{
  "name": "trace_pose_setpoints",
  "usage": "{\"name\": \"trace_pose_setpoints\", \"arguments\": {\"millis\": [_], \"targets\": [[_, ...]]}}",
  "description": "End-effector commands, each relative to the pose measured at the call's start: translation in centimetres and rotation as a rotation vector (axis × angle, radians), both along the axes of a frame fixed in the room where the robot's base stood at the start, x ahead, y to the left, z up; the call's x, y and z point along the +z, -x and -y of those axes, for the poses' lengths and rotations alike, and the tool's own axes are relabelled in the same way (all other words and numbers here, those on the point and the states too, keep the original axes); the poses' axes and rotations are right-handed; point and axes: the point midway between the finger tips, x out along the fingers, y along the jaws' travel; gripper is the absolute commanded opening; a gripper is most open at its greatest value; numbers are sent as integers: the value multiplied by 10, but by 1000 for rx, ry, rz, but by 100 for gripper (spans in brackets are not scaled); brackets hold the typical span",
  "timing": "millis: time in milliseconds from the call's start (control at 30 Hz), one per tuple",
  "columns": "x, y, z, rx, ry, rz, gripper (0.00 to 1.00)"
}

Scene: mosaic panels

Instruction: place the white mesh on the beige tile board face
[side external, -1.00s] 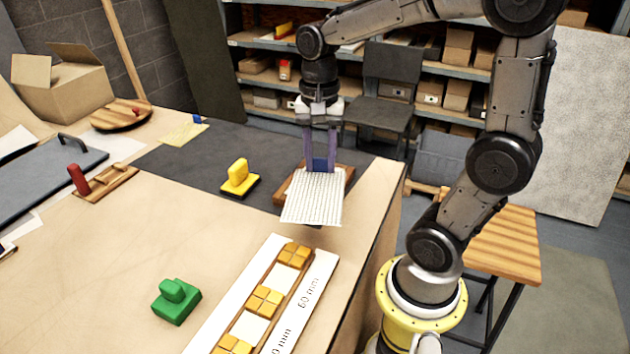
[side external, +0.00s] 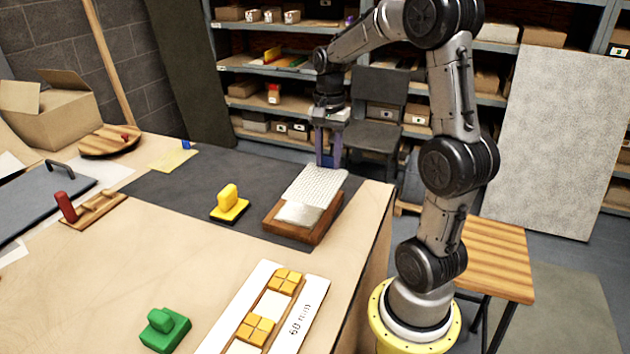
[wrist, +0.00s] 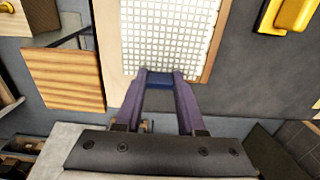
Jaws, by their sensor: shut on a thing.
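The white mesh (side external: 316,184) is a gridded sheet, held out flat and slightly tilted in front of my gripper (side external: 329,163). In the wrist view the mesh (wrist: 165,36) extends away from my gripper (wrist: 160,80), whose purple fingers are shut on its blue tab. Below the mesh is a wooden tray (side external: 313,231) with a pale, smooth surface showing at its front. I cannot tell whether mesh and tray touch. A long white board (side external: 307,317) at the front carries orange-beige tiles (side external: 287,281) with pale gaps. I cannot tell which is the beige tile board.
A yellow handled block (side external: 229,205) stands left of the tray on the dark mat (side external: 180,190). A green handled block (side external: 164,330) is at the front. A wooden piece with a red handle (side external: 95,212) lies left. The table edge is right of the tray.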

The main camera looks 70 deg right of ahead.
Motion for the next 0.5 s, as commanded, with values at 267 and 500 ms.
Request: {"name": "trace_pose_setpoints", "arguments": {"millis": [267, 500], "targets": [[-44, -32, 26, 1, -2, -2, 0], [-58, -42, 35, 1, 0, 0, 0]]}}
